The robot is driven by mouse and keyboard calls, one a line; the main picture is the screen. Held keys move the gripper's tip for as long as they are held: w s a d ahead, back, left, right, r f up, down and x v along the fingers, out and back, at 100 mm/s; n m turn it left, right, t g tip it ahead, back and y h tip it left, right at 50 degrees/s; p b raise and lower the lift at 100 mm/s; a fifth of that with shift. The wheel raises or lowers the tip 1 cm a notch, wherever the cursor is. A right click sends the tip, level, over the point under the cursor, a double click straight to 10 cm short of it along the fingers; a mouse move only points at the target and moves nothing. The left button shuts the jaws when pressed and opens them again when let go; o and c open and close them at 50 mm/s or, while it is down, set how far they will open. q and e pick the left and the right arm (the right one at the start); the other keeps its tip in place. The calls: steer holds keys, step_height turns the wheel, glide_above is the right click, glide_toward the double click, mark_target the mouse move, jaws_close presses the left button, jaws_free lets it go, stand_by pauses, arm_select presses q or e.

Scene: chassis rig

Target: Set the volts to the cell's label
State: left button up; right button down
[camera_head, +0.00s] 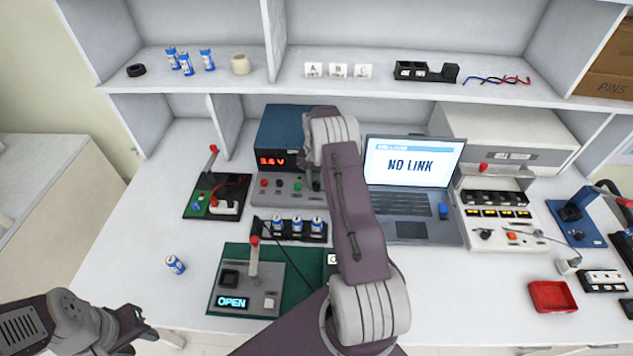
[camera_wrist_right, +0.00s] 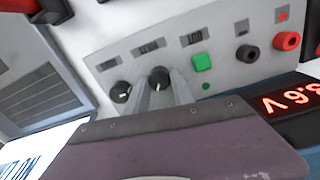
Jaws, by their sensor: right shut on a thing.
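The power supply (camera_head: 281,137) is a blue-topped box with a grey control front. Its red display (camera_head: 272,161) reads 3.6 V; it also shows in the wrist view (camera_wrist_right: 292,97). My right gripper (camera_wrist_right: 163,92) is shut on a dark knob (camera_wrist_right: 159,77) on that front. A second dark knob (camera_wrist_right: 120,91) is beside it. In the head view my right arm hides the knobs. Three blue-and-white cells (camera_head: 297,223) stand in a black holder, and one cell (camera_head: 175,264) lies on the table; their labels are unreadable. My left gripper (camera_head: 136,321) is at lower left, its opening unclear.
A green board (camera_head: 297,297) carries a lever box whose screen reads OPEN. A laptop (camera_head: 412,200) shows NO LINK. A lever switch board (camera_head: 216,197) stands left of the supply. A red tray (camera_head: 552,296) is at right. The table's front left is mostly clear.

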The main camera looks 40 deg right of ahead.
mark_target(315, 183)
steer(key=c, duration=1.1)
jaws_free()
steer(key=shift+r, duration=0.1)
step_height(315, 183, up, 9)
steer(key=shift+w+f, duration=0.1)
steer(key=shift+a, duration=0.1)
